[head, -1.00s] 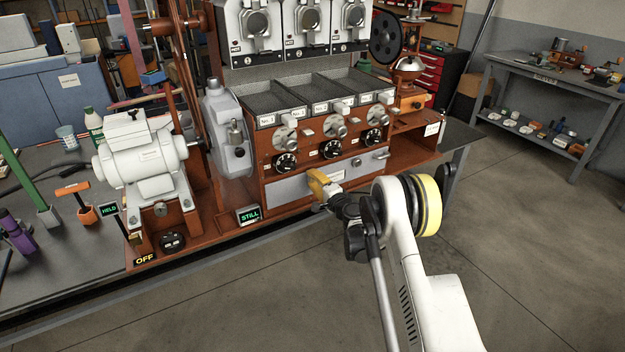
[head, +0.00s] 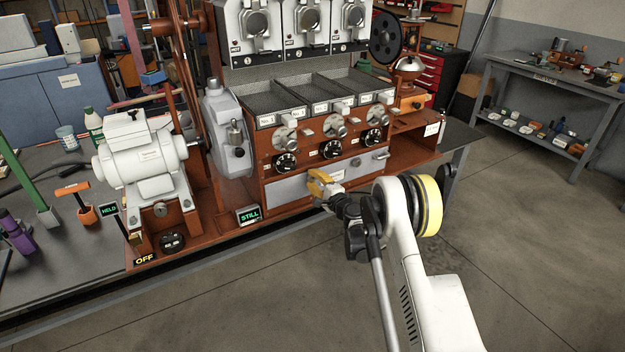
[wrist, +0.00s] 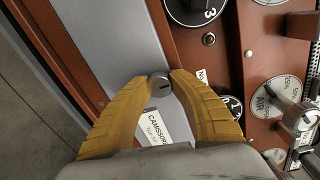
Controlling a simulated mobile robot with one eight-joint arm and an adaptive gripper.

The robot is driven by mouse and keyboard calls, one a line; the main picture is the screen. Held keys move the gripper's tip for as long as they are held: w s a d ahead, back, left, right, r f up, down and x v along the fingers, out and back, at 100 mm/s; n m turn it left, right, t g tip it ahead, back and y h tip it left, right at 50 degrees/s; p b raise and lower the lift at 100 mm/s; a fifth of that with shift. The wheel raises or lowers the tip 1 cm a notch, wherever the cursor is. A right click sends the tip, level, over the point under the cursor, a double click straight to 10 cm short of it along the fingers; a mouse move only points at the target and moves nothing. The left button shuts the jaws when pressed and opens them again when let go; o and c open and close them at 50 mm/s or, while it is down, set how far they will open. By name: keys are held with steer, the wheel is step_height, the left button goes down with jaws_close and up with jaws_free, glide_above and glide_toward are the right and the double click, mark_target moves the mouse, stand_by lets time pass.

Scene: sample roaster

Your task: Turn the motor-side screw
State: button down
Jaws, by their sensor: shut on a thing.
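My gripper (head: 322,184) is at the front of the grey panel (head: 285,191) below the dials. In the wrist view its yellow fingers (wrist: 160,84) are closed around a small round grey screw (wrist: 161,79) with a dark slot. One fingertip lies on each side of the screw head. In the head view the fingers hide this screw. The white motor (head: 148,158) stands to the left on the roaster's base. A white label (wrist: 157,133) on the panel is partly covered by the fingers.
A sign reading STILL (head: 248,215) stands left of my gripper. Several black dials (head: 331,150) sit above the panel. Another knob or screw head (head: 384,155) is at the panel's right end. Open floor (head: 500,260) lies to the right.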

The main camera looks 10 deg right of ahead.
steer(key=c, duration=1.1)
jaws_free()
steer(key=shift+a, duration=0.1)
steer(key=v, duration=1.2)
steer(key=shift+r, duration=0.1)
